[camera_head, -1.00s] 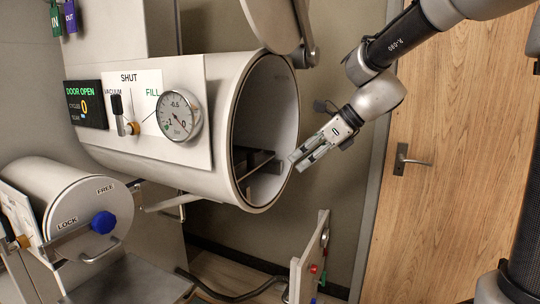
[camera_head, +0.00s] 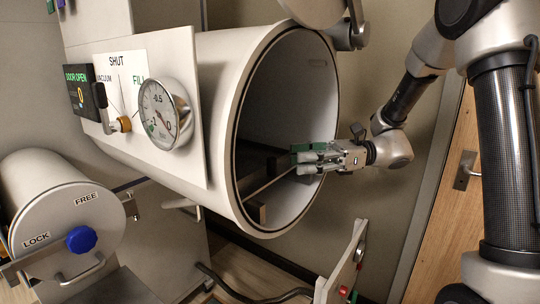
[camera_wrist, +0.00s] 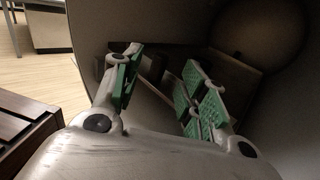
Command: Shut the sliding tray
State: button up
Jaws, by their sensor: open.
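The sliding tray (camera_head: 256,213) lies low inside the big white cylindrical chamber (camera_head: 225,110), whose round mouth is open. Only dark upright end pieces and a thin pale edge of the tray show; the rest is in shadow. My gripper (camera_head: 302,158) is at the chamber mouth, its green-padded fingers pointing left into the opening, above and beside the tray's right end. In the wrist view, the fingers (camera_wrist: 155,80) are apart with nothing held between them. A pale edge and a dark panel show beyond them; I cannot tell whether a finger touches the tray.
The chamber's round door (camera_head: 322,12) hangs open above the mouth. A gauge (camera_head: 163,113) and a valve lever (camera_head: 120,124) sit on the front panel. A smaller cylinder (camera_head: 65,225) with a blue knob is lower left. A small upright panel (camera_head: 343,270) stands below the mouth.

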aim_at(272, 158)
jog(key=a, duration=0.7)
jog(key=shift+s+a, duration=0.35)
jog(key=shift+s, duration=0.05)
grip_shut()
